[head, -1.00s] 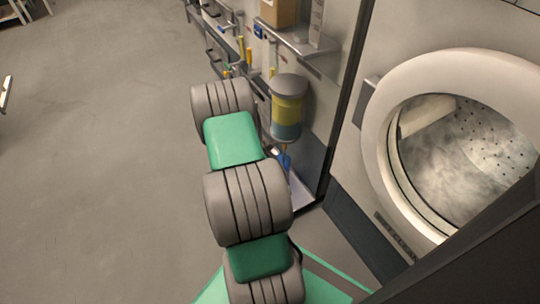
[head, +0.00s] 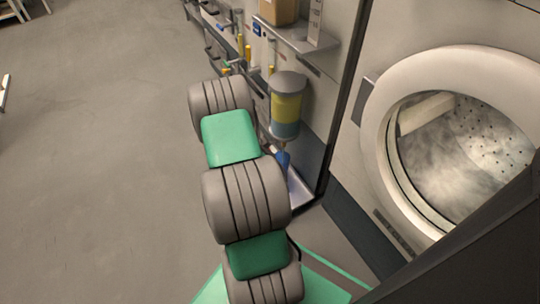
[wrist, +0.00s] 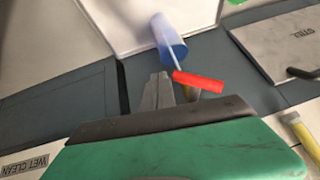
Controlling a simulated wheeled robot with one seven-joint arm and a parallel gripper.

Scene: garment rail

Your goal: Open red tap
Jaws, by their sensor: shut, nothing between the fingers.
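The red tap handle (wrist: 198,82) is a short red bar at the end of a thin pale rod in the wrist view, just below a blue cylinder (wrist: 170,40). My gripper (wrist: 160,80) is shut and empty, its grey fingers pointing up the picture, just left of the red handle. I cannot tell whether they touch it. In the head view my own arm hides the gripper and the red handle. A blue part (head: 283,160) shows there beside my arm, below a yellow and teal canister (head: 286,105) with a grey lid.
A white tray or panel (wrist: 115,22) lies behind the blue cylinder. A yellow handle (wrist: 297,128) and a dark handle (wrist: 302,72) stand at the right. A round machine door (head: 375,130) is to the right in the head view. The floor (head: 95,150) at left is clear.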

